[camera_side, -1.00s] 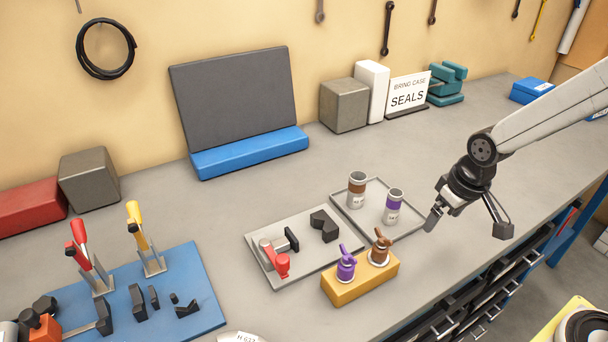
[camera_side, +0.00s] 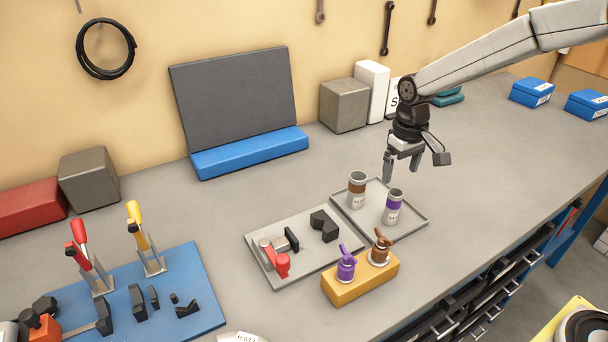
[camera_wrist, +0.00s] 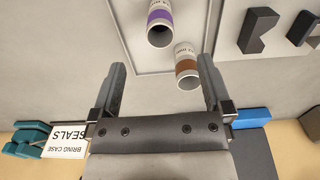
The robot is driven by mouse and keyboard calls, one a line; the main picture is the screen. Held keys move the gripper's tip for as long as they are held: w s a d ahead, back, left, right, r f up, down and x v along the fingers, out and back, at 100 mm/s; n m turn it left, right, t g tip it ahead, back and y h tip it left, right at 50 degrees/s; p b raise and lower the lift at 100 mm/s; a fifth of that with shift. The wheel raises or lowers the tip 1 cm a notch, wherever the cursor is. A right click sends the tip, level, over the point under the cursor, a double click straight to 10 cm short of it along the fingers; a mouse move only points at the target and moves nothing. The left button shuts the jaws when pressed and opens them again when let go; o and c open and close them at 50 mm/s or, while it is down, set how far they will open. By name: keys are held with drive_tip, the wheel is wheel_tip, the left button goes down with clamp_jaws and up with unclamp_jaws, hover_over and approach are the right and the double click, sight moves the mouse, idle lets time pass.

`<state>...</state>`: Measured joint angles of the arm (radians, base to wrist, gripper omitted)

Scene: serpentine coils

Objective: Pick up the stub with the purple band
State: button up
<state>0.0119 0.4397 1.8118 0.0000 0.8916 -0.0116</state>
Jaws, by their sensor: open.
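The stub with the purple band (camera_side: 393,207) is a grey-white hollow cylinder standing upright on a shallow grey tray (camera_side: 416,218). In the wrist view the purple-banded stub (camera_wrist: 159,24) shows its dark open end, at the top and centred between the fingers. The stub with the brown band (camera_side: 356,190) stands upright on the same tray, to its left and behind. In the wrist view this brown-banded stub (camera_wrist: 186,66) is nearer the right finger. My gripper (camera_side: 416,168) is open and empty, above and behind the tray. It also shows open in the wrist view (camera_wrist: 160,75).
A yellow block (camera_side: 362,284) holds a purple plug (camera_side: 346,266) and a brown plug (camera_side: 380,249) in front of the tray. A grey plate (camera_side: 300,275) with a red-handled clamp and black pieces lies left. The bench right of the tray is clear.

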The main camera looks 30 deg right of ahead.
sight(394, 200)
drive_tip(key=shift+f, duration=0.15)
drive_tip(key=shift+f, duration=4.4)
clamp_jaws()
